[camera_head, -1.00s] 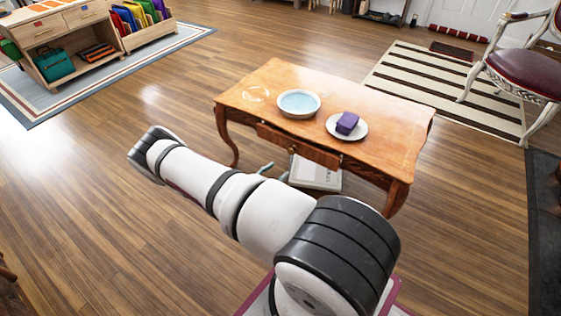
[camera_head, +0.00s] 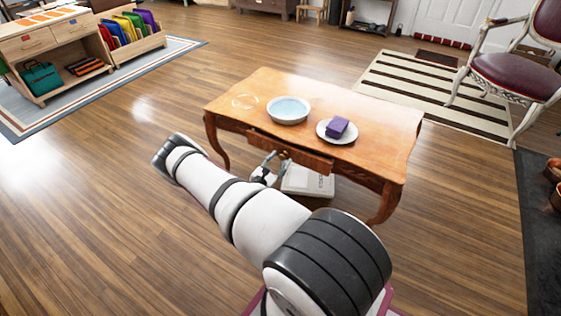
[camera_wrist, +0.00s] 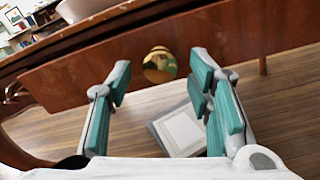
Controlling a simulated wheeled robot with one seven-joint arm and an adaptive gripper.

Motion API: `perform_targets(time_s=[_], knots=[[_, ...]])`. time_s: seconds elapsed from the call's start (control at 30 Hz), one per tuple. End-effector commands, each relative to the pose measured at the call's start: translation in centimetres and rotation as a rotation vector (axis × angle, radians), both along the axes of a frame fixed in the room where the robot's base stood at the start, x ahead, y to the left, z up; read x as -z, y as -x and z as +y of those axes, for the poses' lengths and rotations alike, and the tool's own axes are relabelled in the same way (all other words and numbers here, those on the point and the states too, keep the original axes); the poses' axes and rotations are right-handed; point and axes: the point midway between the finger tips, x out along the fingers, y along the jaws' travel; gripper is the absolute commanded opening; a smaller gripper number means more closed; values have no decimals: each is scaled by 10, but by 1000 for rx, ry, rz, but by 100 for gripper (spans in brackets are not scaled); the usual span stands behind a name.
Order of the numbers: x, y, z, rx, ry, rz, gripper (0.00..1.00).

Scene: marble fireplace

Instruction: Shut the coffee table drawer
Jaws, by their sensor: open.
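The wooden coffee table (camera_head: 380,125) stands ahead in the head view. Its drawer (camera_head: 305,158) sticks out a little from the table's front. In the wrist view the drawer front (camera_wrist: 245,38) spans the upper part, with a round brass knob (camera_wrist: 159,66) at its middle. My gripper (camera_head: 270,164) is at the drawer front in the head view. In the wrist view my gripper (camera_wrist: 162,78) is open, with one teal-padded finger on each side of the knob. I cannot tell whether the fingers touch the drawer front.
A grey-white book or box (camera_head: 308,182) lies under the table. A chair (camera_head: 510,75) stands at right.

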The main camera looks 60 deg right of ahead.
Motion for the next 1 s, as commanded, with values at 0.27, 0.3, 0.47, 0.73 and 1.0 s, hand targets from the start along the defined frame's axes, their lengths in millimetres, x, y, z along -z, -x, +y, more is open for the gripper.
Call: perform_targets(time_s=[0.27,0.3,0.47,0.73,1.0], knots=[[0,-2,-16,0,-1,-1,47],[0,-2,-16,0,-1,-1,47],[0,-2,-16,0,-1,0,47],[0,-1,-16,0,-1,0,0],[1,-2,-29,0,2,0,0]])
